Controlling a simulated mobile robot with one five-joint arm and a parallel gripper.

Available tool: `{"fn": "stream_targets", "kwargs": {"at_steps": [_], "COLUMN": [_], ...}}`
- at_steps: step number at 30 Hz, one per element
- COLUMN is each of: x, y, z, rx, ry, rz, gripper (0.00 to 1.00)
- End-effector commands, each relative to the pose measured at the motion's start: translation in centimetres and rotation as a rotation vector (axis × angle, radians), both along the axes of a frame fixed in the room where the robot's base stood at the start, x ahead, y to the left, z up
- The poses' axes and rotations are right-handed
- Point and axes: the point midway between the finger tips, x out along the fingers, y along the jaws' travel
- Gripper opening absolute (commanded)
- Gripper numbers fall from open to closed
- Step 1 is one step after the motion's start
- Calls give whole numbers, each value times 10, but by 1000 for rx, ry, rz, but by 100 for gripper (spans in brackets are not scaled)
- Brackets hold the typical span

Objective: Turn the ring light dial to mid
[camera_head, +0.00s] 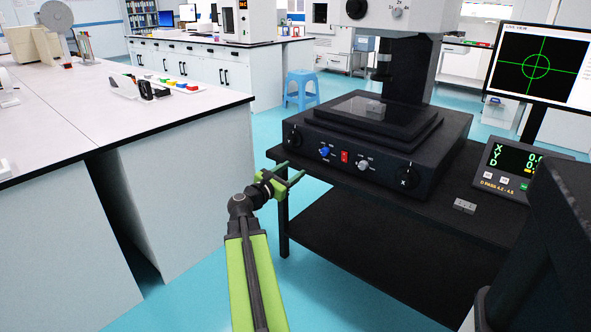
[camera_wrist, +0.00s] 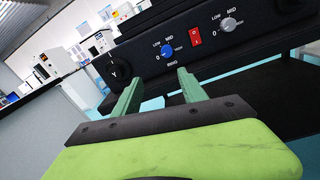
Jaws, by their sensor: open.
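The ring light dial is a blue knob (camera_head: 324,151) on the front panel of the black microscope base (camera_head: 310,167). In the wrist view the blue knob (camera_wrist: 167,51) has 0, LOW, MID and a further mark around it, with RING printed below. I cannot tell clearly which mark its pointer faces. My gripper (camera_head: 296,171) is open and empty, with green fingers in front of the panel, left of and apart from the dial in the head view. In the wrist view the dial shows beyond the gap between the fingertips (camera_wrist: 160,76).
A red switch (camera_wrist: 196,36) and a similar grey knob (camera_wrist: 229,24) sit right of the dial. A black X knob (camera_head: 404,177) and another at the left end stick out from the base. The black table edge (camera_head: 345,188) runs below. The floor in front is free.

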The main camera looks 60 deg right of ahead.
Motion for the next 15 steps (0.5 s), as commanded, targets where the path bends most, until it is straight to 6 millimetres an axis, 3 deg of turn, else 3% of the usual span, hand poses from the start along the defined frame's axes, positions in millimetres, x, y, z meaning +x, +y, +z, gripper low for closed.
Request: {"fn": "stream_targets", "kwargs": {"at_steps": [15], "x": [9], "y": [42], "z": [0], "rx": [0], "ry": [0], "rz": [1], "gripper": [50]}}
